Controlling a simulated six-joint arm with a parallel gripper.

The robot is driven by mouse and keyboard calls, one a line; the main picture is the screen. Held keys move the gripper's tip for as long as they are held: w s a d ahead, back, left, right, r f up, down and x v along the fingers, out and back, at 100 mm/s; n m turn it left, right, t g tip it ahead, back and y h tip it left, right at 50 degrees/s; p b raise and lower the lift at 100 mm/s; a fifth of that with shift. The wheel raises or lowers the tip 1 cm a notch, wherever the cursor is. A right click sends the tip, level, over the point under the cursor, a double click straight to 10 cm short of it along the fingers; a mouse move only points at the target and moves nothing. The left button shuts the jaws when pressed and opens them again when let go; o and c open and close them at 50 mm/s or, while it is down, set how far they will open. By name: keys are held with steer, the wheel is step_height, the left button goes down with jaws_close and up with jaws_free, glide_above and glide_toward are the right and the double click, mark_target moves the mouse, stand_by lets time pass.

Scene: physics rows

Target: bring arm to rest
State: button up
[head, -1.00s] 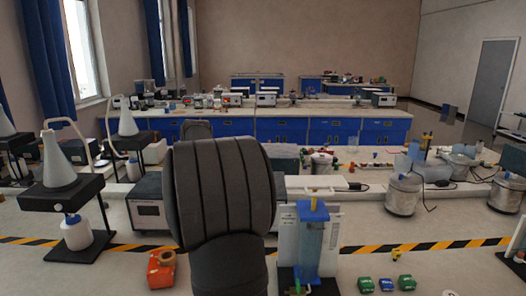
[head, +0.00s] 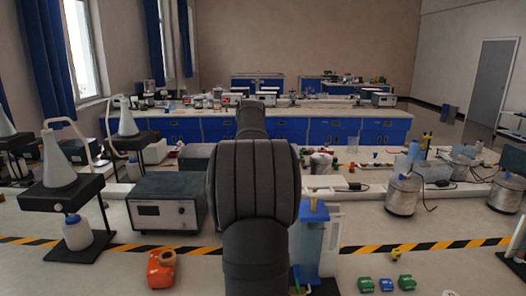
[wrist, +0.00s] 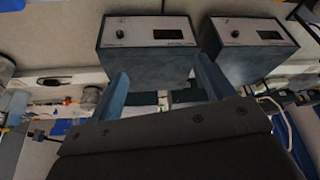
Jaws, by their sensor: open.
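My arm (head: 253,185) stands dark and upright in the middle of the head view, in front of the bench. My gripper (wrist: 160,80) shows in the wrist view, with its two blue-grey fingers spread apart and nothing seen between them. It is open. In the wrist view, two grey instrument boxes, one at left (wrist: 148,50) and one at right (wrist: 250,48), lie beyond the fingers; I cannot tell how far. In the head view the gripper's fingers are hidden by my arm.
A grey instrument box (head: 167,208) sits left of my arm. An orange device (head: 161,268) lies in front of it. A blue-topped apparatus (head: 312,240) stands close at the right, partly covered by my arm. Small green and blue blocks (head: 386,284) lie further right. A flask stand (head: 62,195) is at left.

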steer(key=shift+w+d+m, duration=0.2)
steer(key=shift+w+d, duration=0.05)
steer(key=shift+d, duration=0.6)
steer(key=shift+w+d+m, duration=0.2)
steer(key=shift+d, duration=0.65)
